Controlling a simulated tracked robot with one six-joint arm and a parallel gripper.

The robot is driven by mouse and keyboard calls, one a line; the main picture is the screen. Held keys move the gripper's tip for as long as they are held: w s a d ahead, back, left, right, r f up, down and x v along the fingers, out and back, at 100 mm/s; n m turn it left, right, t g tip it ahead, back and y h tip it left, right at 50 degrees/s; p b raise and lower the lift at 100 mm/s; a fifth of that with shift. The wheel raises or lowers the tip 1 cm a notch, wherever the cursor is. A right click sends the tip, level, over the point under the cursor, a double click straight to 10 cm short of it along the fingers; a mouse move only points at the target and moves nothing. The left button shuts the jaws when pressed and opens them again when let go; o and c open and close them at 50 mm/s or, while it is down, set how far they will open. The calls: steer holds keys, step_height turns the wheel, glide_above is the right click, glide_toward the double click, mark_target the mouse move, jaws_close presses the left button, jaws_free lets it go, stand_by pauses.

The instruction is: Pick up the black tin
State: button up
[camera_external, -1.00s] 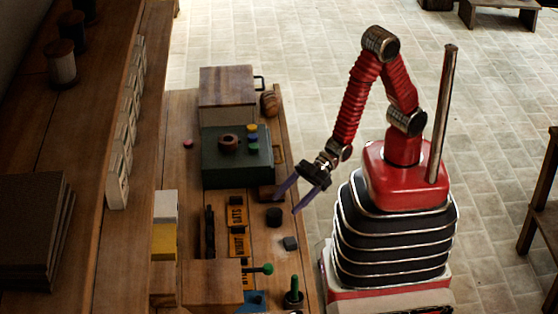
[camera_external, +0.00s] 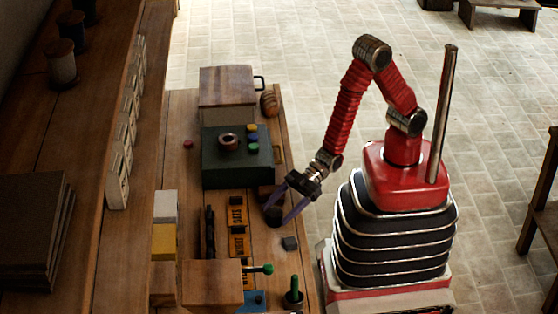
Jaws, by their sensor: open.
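The black tin (camera_external: 274,217) is a small, dark, round thing standing on the wooden bench near its right edge. My gripper (camera_external: 276,214) is open, with its two purple fingers reaching down and left to the tin. In this view the fingertips lie on either side of the tin, one at its upper left and one at its lower right. I cannot tell whether they touch it or how high they are above the bench.
A dark green box (camera_external: 215,172) with small round items on top stands above. A green-handled piece (camera_external: 293,296) and a wooden box (camera_external: 212,283) stand nearer the front.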

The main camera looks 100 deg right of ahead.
mark_target(274, 212)
steer(key=shift+x, duration=1.2)
steer(key=shift+c, duration=0.2)
steer(key=c, duration=1.2)
steer(key=shift+o, duration=0.2)
steer(key=shift+r, duration=0.15)
steer(key=shift+r, duration=4.85)
